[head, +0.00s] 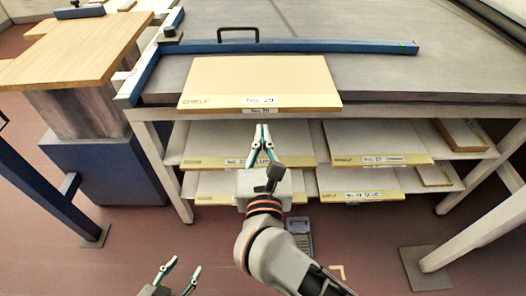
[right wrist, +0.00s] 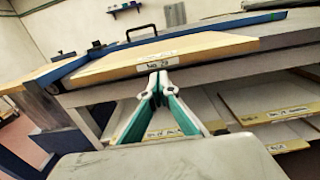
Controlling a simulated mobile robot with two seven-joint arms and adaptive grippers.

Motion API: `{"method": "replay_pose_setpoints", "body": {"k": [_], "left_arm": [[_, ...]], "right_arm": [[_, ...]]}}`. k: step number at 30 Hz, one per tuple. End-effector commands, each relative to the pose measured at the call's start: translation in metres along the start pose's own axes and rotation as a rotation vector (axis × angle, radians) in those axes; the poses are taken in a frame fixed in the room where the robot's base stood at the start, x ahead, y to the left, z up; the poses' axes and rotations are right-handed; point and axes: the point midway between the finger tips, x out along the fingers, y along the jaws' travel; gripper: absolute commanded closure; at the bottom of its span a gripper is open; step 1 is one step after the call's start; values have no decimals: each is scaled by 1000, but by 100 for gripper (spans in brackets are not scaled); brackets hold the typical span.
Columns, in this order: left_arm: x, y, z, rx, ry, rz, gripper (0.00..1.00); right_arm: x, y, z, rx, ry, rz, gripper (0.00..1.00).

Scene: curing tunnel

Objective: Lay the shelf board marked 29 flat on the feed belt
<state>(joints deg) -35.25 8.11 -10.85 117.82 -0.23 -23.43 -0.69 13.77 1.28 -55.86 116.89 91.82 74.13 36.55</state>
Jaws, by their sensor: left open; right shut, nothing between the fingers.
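The shelf board marked 29 (head: 262,76) is a pale wooden board. It appears to lie flat on the grey belt surface (head: 385,78) at its front edge, with its label facing me; the board also shows in the right wrist view (right wrist: 190,50). My right gripper (head: 263,127) is shut and empty in front of the board, just below its label. Its fingertips (right wrist: 158,76) are close to the board's front edge; I cannot tell whether they touch. My left gripper (head: 184,262) is open and empty, low in front, well away from the board.
A blue bar (head: 320,46) with a black handle (head: 238,30) runs behind the board. Several labelled boards, one marked 27 (head: 375,148), lie on shelves under the belt. A wooden-topped stand (head: 75,50) is at left. The grey surface to the right is clear.

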Motion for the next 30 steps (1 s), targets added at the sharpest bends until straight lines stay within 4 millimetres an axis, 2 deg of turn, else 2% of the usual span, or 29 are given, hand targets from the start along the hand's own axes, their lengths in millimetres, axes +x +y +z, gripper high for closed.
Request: {"method": "replay_pose_setpoints", "body": {"k": [3,9,25,30], "left_arm": [[0,1,3,0,-4,2,57],[0,1,3,0,-4,2,57],[0,0,-2,-1,4,1,57],[2,4,11,1,-13,5,57]], "right_arm": [[22,0,1,-3,-3,0,100],[43,0,0,-2,0,1,100],[52,0,-1,-1,1,0,100],[76,0,-4,0,3,-2,100]]}}
